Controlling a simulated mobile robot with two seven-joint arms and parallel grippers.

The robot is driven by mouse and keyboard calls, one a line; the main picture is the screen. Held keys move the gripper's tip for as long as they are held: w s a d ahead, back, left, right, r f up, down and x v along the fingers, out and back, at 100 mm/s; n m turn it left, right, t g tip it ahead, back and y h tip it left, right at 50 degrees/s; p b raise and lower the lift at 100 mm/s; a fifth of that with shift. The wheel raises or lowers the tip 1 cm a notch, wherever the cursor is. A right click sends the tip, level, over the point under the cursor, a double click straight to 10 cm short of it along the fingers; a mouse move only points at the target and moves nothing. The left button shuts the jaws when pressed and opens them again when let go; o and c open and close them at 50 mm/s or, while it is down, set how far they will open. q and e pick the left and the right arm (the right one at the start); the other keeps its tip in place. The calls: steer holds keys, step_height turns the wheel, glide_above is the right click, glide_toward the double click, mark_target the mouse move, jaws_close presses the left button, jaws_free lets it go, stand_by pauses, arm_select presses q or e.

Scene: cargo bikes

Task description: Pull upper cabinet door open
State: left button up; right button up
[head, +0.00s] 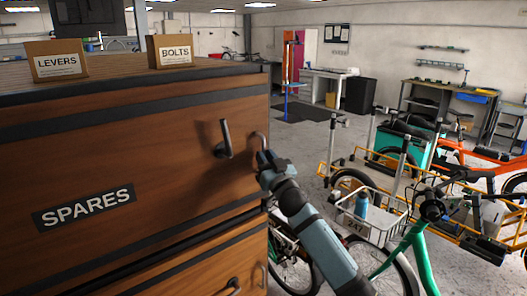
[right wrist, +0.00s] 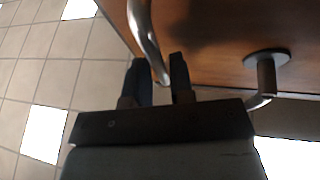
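The wooden cabinet's upper front (head: 130,150), labelled SPARES, fills the left of the head view and looks shut. A metal handle (head: 262,140) sits near its right edge, and a second curved handle (head: 225,140) is to the left of it. My right gripper (head: 266,158) is at the edge handle. In the right wrist view, the handle's bar (right wrist: 147,40) runs down between the two fingers (right wrist: 160,72), which are close together around it. The other handle (right wrist: 266,70), with a round mount, is to the right, apart from the gripper. My left gripper is not in view.
LEVERS (head: 56,62) and BOLTS (head: 171,51) boxes stand on the cabinet top. A lower wooden front (head: 205,268) has its own handles. Cargo bikes, one with a green frame (head: 415,245), crowd the right, close to my right arm. Open floor (head: 300,135) lies behind.

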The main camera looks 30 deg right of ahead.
steer(key=shift+x, duration=0.85)
steer(key=shift+f, duration=0.1)
jaws_close()
steer(key=shift+s, duration=0.1)
